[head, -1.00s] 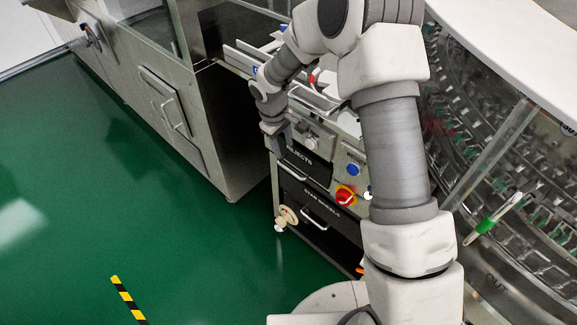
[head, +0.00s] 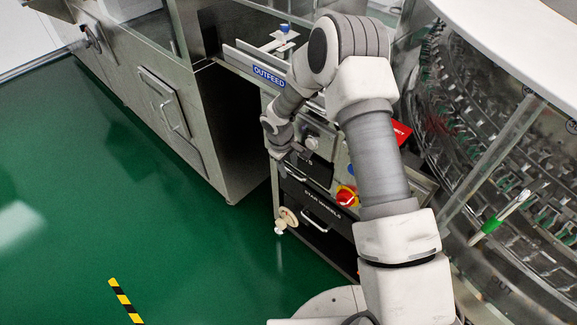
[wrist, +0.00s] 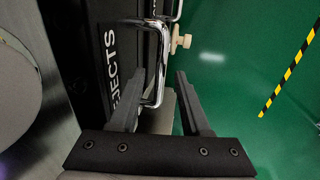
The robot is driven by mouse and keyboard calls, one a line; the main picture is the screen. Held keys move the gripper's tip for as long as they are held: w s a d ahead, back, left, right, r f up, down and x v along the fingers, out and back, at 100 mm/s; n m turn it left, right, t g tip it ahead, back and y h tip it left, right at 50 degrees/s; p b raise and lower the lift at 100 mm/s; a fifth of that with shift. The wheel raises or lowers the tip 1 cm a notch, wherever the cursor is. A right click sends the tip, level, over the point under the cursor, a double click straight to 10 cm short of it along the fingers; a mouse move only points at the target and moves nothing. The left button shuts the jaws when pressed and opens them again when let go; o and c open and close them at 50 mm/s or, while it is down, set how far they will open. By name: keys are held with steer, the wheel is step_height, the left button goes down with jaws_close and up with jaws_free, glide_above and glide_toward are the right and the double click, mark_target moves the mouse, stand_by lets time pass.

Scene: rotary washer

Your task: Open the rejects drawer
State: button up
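The rejects drawer has a black front (wrist: 102,48) with white "REJECTS" lettering, seen sideways in the wrist view. In the head view its front (head: 318,172) is partly hidden by my gripper (head: 300,156), and it looks shut. Its chrome bar handle (wrist: 162,62) stands out from the front. My gripper (wrist: 160,76) is open in the wrist view, one dark finger on each side of the handle bar. The left finger is close to the drawer front. I cannot tell whether either finger touches the handle.
Below is the star wheels drawer (head: 320,208) with its own handle. A cream knob (head: 285,219) sticks out at its left. A red-yellow switch (head: 346,196) is to the right. The outfeed rail (head: 268,76) lies above. The green floor (head: 130,220) is clear at left.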

jaws_close()
stand_by(1.3)
